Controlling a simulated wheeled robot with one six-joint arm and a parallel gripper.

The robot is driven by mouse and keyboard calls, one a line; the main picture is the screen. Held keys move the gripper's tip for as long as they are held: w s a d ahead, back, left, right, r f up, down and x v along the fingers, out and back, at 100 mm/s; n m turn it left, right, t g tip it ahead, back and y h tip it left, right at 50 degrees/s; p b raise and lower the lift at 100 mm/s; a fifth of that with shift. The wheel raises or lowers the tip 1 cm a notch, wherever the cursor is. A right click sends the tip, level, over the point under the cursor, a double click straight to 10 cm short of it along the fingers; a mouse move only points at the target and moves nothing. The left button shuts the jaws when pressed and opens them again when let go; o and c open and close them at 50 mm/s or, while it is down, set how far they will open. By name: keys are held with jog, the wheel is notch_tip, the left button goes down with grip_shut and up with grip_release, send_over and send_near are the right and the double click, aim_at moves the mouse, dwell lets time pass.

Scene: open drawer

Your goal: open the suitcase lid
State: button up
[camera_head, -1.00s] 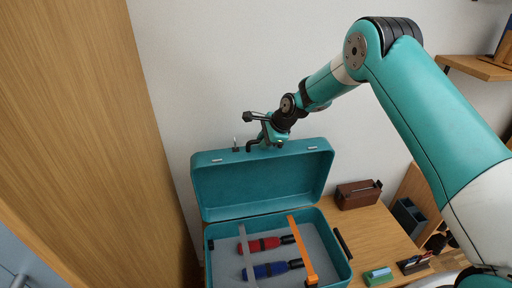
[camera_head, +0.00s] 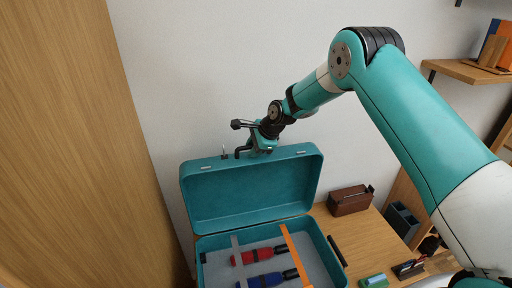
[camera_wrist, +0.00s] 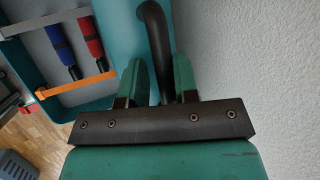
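The teal suitcase lid (camera_head: 252,190) stands raised, roughly upright, at the back of the suitcase base (camera_head: 210,243), near the white wall. My gripper (camera_head: 256,147) is at the lid's top edge, by the black handle (camera_head: 240,150). In the wrist view the curved black handle (camera_wrist: 158,35) runs down between my two teal fingers (camera_wrist: 160,72). The fingers stand apart, with a gap visible on the handle's left side. Whether the right finger touches the handle is hard to tell.
The base holds a red tool (camera_head: 257,256) and a blue tool (camera_head: 267,280) under a grey strap and an orange strap (camera_head: 294,252). A brown box (camera_head: 349,201) stands on the wooden table to the right. A tall wooden panel (camera_head: 75,150) is at left.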

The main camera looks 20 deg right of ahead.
jog(key=b+v, duration=0.3)
jog(key=v, duration=1.4)
jog(key=shift+r, duration=0.2)
